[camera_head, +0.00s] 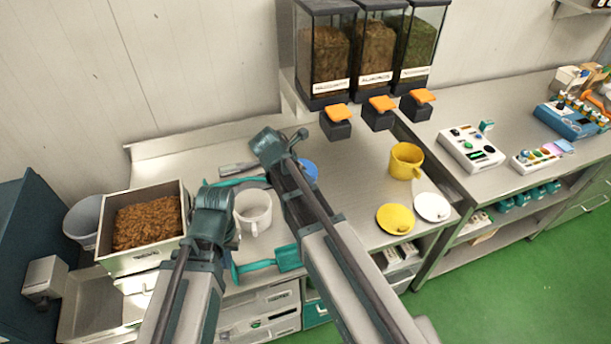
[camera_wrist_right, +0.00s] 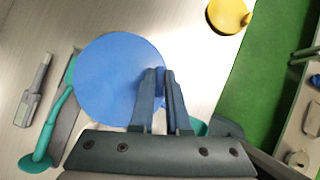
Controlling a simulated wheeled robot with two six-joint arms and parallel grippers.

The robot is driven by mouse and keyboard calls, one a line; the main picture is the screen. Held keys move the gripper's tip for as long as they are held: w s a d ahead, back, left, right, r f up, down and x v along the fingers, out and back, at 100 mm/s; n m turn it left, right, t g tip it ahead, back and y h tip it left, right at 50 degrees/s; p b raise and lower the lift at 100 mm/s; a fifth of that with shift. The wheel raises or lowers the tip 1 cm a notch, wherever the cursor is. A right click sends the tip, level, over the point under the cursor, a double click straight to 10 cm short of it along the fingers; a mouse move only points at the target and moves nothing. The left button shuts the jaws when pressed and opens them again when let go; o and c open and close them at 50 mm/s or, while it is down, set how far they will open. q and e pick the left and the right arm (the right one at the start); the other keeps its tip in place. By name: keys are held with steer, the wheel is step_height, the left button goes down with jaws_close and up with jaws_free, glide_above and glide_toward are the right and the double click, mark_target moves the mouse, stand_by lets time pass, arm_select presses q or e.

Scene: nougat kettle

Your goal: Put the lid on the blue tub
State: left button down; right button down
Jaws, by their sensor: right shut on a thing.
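A flat round blue lid (camera_wrist_right: 110,85) fills the middle of the right wrist view. My right gripper (camera_wrist_right: 160,72) is shut on it at its right edge. In the camera_head view only a small blue part (camera_head: 310,170) shows beside my right arm, and the right gripper's wrist (camera_head: 272,147) is seen from behind with its fingers hidden. I cannot make out the blue tub; the lid or my right arm may hide it. My left gripper (camera_head: 212,205) is over the bench, left of a white tub (camera_head: 253,210); its fingers are not clear.
A yellow tub (camera_head: 406,160), yellow lid (camera_head: 396,218) and white lid (camera_head: 432,207) stand at the right. A steel bin (camera_head: 120,262) of brown bits is at left. Dispensers (camera_head: 372,50) stand at the back.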

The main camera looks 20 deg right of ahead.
step_height(320, 180, down, 7)
steer(key=b, duration=0.6)
steer(key=shift+b, duration=0.35)
steer(key=shift+f+b, duration=0.5)
steer(key=shift+f, duration=0.1)
stand_by(1.5)
steer(key=shift+c, duration=1.7)
jaws_free()
steer(key=shift+r, duration=0.2)
steer(key=shift+r+p, duration=3.4)
steer(key=shift+p, duration=0.15)
